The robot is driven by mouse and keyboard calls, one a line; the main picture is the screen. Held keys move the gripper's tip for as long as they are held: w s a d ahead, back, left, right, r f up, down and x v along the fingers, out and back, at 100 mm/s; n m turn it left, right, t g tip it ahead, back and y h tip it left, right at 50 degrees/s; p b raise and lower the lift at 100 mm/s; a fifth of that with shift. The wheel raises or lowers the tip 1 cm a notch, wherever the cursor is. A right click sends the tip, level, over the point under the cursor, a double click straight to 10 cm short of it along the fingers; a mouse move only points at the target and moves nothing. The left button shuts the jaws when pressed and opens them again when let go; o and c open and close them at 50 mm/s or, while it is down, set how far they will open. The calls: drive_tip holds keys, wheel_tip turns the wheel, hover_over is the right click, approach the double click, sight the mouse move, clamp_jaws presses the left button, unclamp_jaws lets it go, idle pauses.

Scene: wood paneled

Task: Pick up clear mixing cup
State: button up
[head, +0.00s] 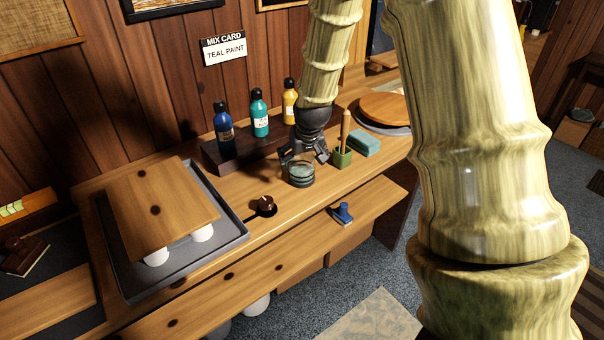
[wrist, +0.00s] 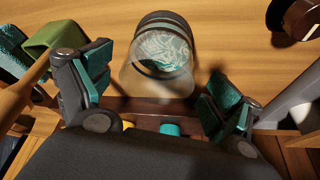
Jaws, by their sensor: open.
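The clear mixing cup (head: 300,173) stands on the wooden bench in the head view, a see-through cup with dark bands. In the wrist view the cup (wrist: 163,52) shows at the top middle, with a pale and teal pattern seen through it. My gripper (head: 309,156) is just behind and above the cup in the head view. In the wrist view my gripper (wrist: 155,88) is open, its teal-padded fingers apart on either side of the cup's near end. I see no finger touching the cup, but the exact gap is hard to tell.
Blue (head: 224,128), teal (head: 260,113) and yellow (head: 290,102) bottles stand on a dark rack behind. A green holder (head: 342,159) with a wooden-handled tool and a teal sponge (head: 364,143) are right of the cup. A dark knobbed item (head: 265,205) lies left. A grey tray (head: 226,238) is farther left.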

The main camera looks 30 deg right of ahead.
sight(301, 161)
drive_tip(key=w+f, duration=0.1)
drive_tip(key=f+p, duration=0.1)
drive_tip(key=shift+w+d+f, duration=0.3)
drive_tip(key=shift+w+d, duration=0.1)
drive_tip(key=shift+p+x, duration=0.3)
drive_tip(key=shift+x, duration=0.65)
drive_tip(key=c, duration=1.1)
